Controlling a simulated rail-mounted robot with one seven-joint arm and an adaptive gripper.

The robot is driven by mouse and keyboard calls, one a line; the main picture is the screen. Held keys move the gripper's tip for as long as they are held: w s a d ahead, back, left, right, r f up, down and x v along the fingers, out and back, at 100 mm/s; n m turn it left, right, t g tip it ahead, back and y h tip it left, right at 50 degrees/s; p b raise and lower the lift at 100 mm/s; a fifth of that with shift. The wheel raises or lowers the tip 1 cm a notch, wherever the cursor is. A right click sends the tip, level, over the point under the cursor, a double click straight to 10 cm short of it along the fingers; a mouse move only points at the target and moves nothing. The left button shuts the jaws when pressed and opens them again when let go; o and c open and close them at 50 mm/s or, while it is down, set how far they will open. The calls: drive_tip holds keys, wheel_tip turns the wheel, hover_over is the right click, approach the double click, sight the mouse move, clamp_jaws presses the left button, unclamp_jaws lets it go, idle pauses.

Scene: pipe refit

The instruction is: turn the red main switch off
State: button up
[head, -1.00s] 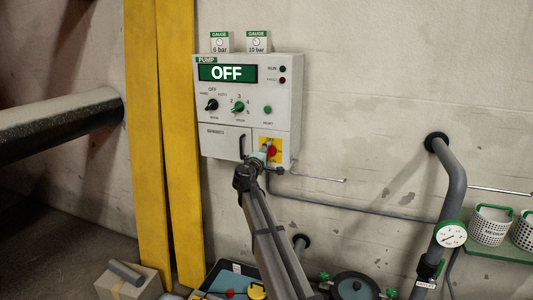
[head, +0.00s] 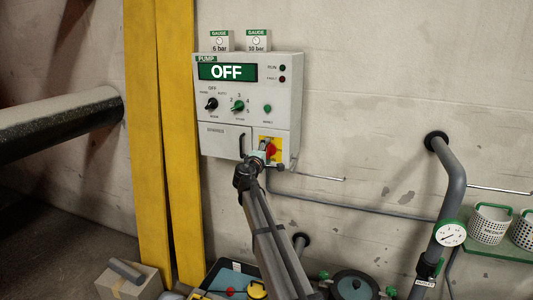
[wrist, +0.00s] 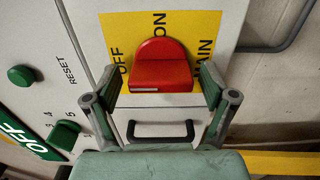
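The red main switch (head: 271,151) sits on a yellow plate (head: 263,141) at the lower right of the grey pump cabinet (head: 215,120). In the wrist view the red switch (wrist: 161,65) is a rounded handle with a flat front face. The plate (wrist: 207,25) shows OFF on the left, ON at the top and MAIN on the right. My gripper (wrist: 157,88) is open, with one finger on each side of the switch and gaps to both. In the head view my gripper (head: 259,157) is in front of the plate and partly covers it.
The cabinet display (head: 227,72) reads OFF. A dark door handle (head: 242,146) is just left of my gripper. A black selector (head: 211,104), a green selector (head: 238,105) and a green reset button (head: 267,109) are above. A grey pipe (head: 350,209) runs below right.

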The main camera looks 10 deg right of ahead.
drive_tip(key=v, duration=1.2)
